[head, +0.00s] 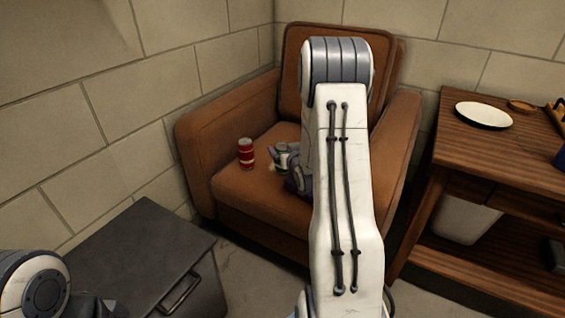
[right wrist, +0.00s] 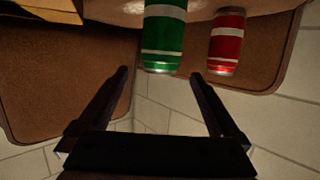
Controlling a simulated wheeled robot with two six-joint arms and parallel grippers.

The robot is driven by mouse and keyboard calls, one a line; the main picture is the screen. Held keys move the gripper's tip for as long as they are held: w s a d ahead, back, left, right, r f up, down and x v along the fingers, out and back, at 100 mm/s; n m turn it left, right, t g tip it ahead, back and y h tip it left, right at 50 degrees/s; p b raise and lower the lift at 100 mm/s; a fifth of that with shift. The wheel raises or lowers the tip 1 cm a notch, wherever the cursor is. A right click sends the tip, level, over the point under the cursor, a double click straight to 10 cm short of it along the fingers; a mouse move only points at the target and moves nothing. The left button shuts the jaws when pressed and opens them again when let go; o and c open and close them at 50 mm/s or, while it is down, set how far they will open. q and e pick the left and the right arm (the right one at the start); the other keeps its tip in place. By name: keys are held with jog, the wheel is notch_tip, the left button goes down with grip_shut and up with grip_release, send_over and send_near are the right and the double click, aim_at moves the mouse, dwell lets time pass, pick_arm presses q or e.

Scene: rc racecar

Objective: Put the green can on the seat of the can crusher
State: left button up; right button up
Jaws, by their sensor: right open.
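The green can (right wrist: 163,40) stands on the seat of the brown armchair (head: 240,195), just beyond my right fingertips in the right wrist view. My right gripper (right wrist: 158,74) is open and empty, with its two fingers spread and the can roughly in line with the gap. In the head view my right arm hides most of the right gripper (head: 285,160), and only a little of the green can (head: 293,149) shows beside it. My left gripper is not in view; only part of my left arm shows at bottom left. I see no can crusher.
A red can (head: 246,153) stands on the seat left of the green can; it also shows in the right wrist view (right wrist: 227,42). A dark cabinet (head: 130,250) is at front left. A wooden table (head: 465,145) with a white plate (head: 484,115) stands at right.

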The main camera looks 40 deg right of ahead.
jog(key=b+x, duration=0.1)
jog(key=x, duration=0.3)
jog(key=shift+s+f, duration=0.1)
jog(key=shift+f, duration=0.05)
grip_shut()
